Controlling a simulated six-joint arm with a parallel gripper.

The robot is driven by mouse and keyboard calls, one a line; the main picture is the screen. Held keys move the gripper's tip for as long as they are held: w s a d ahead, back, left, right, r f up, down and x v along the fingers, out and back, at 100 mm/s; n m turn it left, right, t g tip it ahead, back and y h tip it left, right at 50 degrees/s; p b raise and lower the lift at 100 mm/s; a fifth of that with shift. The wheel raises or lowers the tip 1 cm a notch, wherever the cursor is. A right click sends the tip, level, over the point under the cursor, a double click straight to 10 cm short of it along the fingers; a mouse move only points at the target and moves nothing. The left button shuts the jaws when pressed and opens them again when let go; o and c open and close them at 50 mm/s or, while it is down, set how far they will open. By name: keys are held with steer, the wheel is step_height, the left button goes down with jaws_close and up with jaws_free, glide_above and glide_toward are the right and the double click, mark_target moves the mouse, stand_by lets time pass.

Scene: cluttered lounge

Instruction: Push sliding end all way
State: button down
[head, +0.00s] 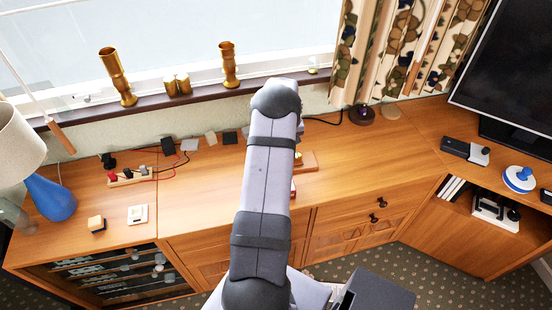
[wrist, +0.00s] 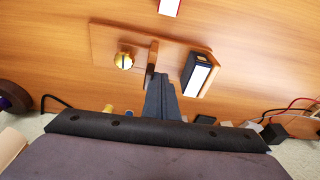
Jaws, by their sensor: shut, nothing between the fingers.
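A flat wooden board (wrist: 108,42) lies on the wooden cabinet top in the wrist view. It carries a round brass knob (wrist: 124,61) at the left, a thin upright wooden piece (wrist: 152,55) in the middle, and a black block with a white face (wrist: 197,76) at the right. I cannot tell for sure which of these is the sliding end. My gripper (wrist: 157,82) is shut and empty, its tips close to the upright piece, between knob and block; contact is unclear. In the head view the board (head: 309,161) shows only partly, beside my arm, which hides the gripper.
A white-faced object (wrist: 169,6) lies beyond the board in the wrist view. A power strip with plugs and cables (head: 130,177), a blue lamp (head: 48,198) and small blocks stand at the left. The cabinet top (head: 370,155) right of the board is clear.

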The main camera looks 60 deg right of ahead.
steer(key=shift+s+d, duration=0.2)
steer(key=shift+s, duration=0.05)
steer(key=shift+s+d, duration=0.45)
steer(key=shift+s, duration=0.05)
steer(key=shift+s+d, duration=0.2)
steer(key=shift+s, duration=0.05)
steer(key=shift+w+a, duration=0.1)
steer(key=shift+w, duration=0.05)
steer(key=shift+w+a, duration=0.4)
steer(key=shift+w, duration=0.05)
